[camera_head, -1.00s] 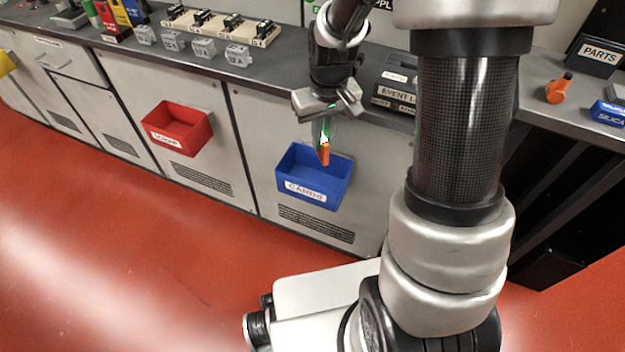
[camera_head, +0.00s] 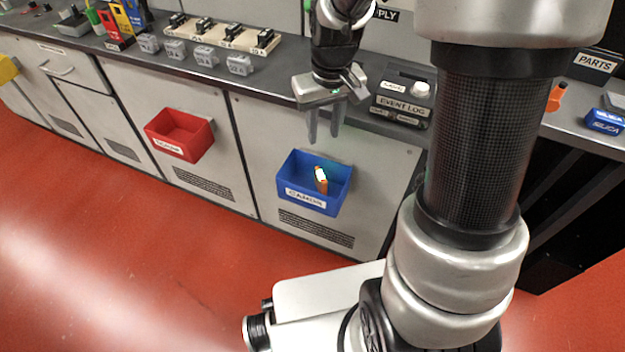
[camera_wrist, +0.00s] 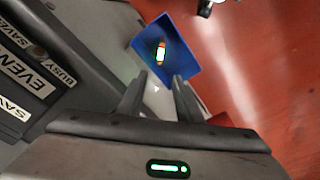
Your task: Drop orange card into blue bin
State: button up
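The orange card (camera_head: 321,181) is inside the blue bin (camera_head: 306,197), which is mounted on the front of the grey cabinet. The card has a bright white-green face and leans or stands in the bin; its exact pose is hard to tell. It also shows in the wrist view (camera_wrist: 161,52) within the blue bin (camera_wrist: 187,76). My gripper (camera_head: 324,138) hangs above the bin with its two fingers apart and nothing between them. In the wrist view my gripper's fingers (camera_wrist: 157,97) are apart, and the bin lies beyond their tips.
A red bin (camera_head: 180,136) hangs on the cabinet to the left. The event log box (camera_head: 402,98) stands on the counter right of my gripper. Several grey blocks (camera_head: 206,56) and a rack sit on the counter. The red floor in front is clear.

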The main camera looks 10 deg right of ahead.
notch_tip(320, 180, up, 11)
jog(key=s+p, duration=0.1)
jog(key=p, duration=0.1)
jog(key=shift+s+r, duration=0.15)
jog(key=shift+r, duration=0.05)
jog(key=shift+d, duration=0.1)
jog(key=s+r+m+t, duration=0.15)
jog(key=s+r, duration=0.25)
jog(key=s, duration=0.4)
jog(key=s+r+t, duration=0.3)
jog(key=s+r, duration=0.1)
jog(key=s, duration=0.4)
notch_tip(320, 180, up, 19)
jog(key=p, duration=1.9)
jog(key=shift+s, duration=0.15)
